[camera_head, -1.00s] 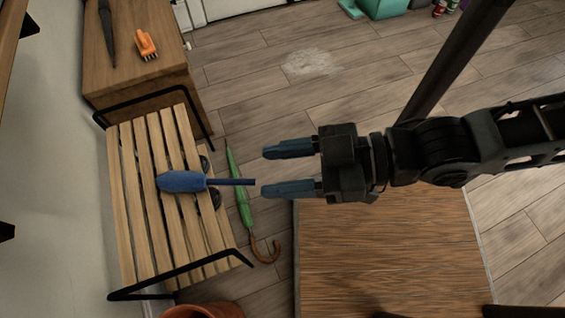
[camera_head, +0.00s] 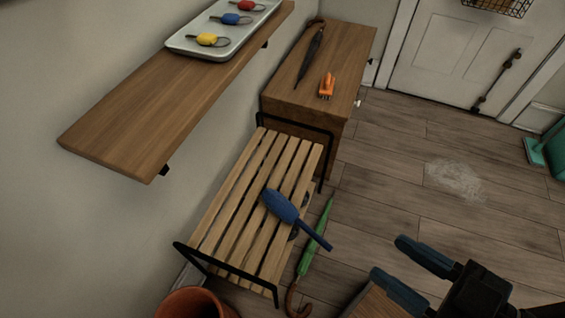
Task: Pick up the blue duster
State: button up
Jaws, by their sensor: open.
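The blue duster (camera_head: 283,207) lies on the slatted wooden bench (camera_head: 240,210). Its thick blue head rests on the slats, and its thin handle sticks out past the bench's right edge, toward the lower right. My gripper (camera_head: 412,272) is at the lower right of the view, open and empty. Its two blue fingers point to the upper left. It is apart from the duster, to the right of the handle's end.
A green umbrella (camera_head: 315,240) is beside the bench, close to the duster's handle. A wooden cabinet (camera_head: 345,60) bears a dark umbrella (camera_head: 311,55) and an orange brush (camera_head: 327,85). A wall shelf (camera_head: 130,125) holds a tray (camera_head: 181,45) with keys. A terracotta pot (camera_head: 190,303) stands at the bottom.

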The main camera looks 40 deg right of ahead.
aim_at(274, 200)
jog(key=k+l+z, duration=0.2)
jog(key=i+l+u, duration=0.15)
jog(key=u, duration=0.25)
jog(key=l+u, duration=0.35)
jog(key=i+l+u, duration=0.1)
jog(key=l+u, duration=0.65)
